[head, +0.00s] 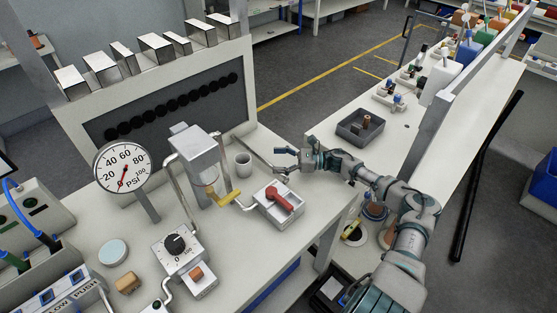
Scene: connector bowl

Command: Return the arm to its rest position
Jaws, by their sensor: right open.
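My right arm comes in from the lower right in the head view. Its gripper (284,160) is open and appears empty. A box with a red lever (281,201) stands on the left bench, a little below the gripper in the picture. A small grey cup (243,165) stands to the gripper's left. My left gripper is not in view.
A grey tray (349,131) holding a brown piece sits on the right bench (330,121), beyond my arm. A gauge (123,167), a dial box (169,262) and a yellow-handled valve (224,196) crowd the left bench.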

